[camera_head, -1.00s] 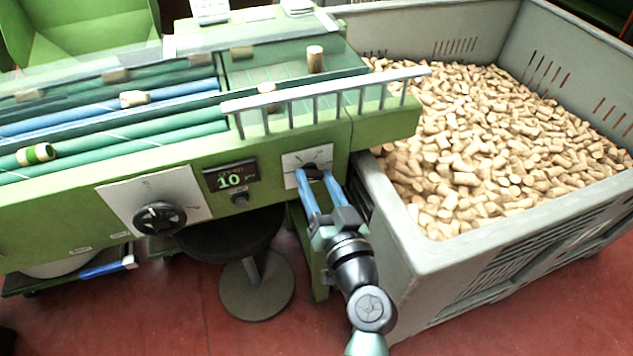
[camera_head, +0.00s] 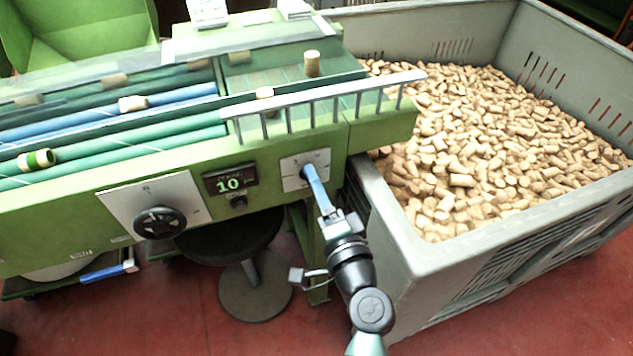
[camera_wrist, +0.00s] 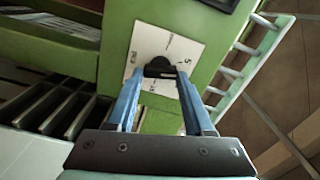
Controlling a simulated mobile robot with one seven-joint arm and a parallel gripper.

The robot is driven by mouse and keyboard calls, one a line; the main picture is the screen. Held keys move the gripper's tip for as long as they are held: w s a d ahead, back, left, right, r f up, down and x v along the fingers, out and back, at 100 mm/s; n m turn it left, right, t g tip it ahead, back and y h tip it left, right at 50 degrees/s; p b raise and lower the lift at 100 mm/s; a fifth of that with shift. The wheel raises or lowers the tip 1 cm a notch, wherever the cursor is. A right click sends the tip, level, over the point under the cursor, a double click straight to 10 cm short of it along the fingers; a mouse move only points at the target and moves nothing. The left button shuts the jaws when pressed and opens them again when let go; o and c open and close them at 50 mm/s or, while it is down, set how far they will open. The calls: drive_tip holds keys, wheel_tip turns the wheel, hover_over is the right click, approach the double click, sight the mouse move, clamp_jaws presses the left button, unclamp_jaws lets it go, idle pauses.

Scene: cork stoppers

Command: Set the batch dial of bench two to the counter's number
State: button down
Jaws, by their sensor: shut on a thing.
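The green bench (camera_head: 90,205) carries a counter display (camera_head: 229,183) that reads 10 in green digits. To its right is a small white dial plate (camera_head: 318,160) with marks. In the wrist view the plate (camera_wrist: 185,50) shows a 5 at its right edge and other marks too small to read surely. My gripper (camera_head: 308,172) is shut on the dark knob of this dial, which shows in the wrist view (camera_wrist: 160,67) between the blue fingertips. The knob's pointer is mostly hidden.
A grey crate (camera_head: 400,240) full of corks stands close on the right. A black stool (camera_head: 253,285) is below the bench.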

drive_tip(key=shift+f+m+p, duration=0.2)
drive_tip(key=shift+m+p, duration=1.1)
drive_tip(key=shift+m, duration=2.9)
drive_tip(key=shift+c, duration=1.4)
unclamp_jaws()
drive_tip(key=v, duration=1.3)
drive_tip(key=shift+r, duration=0.1)
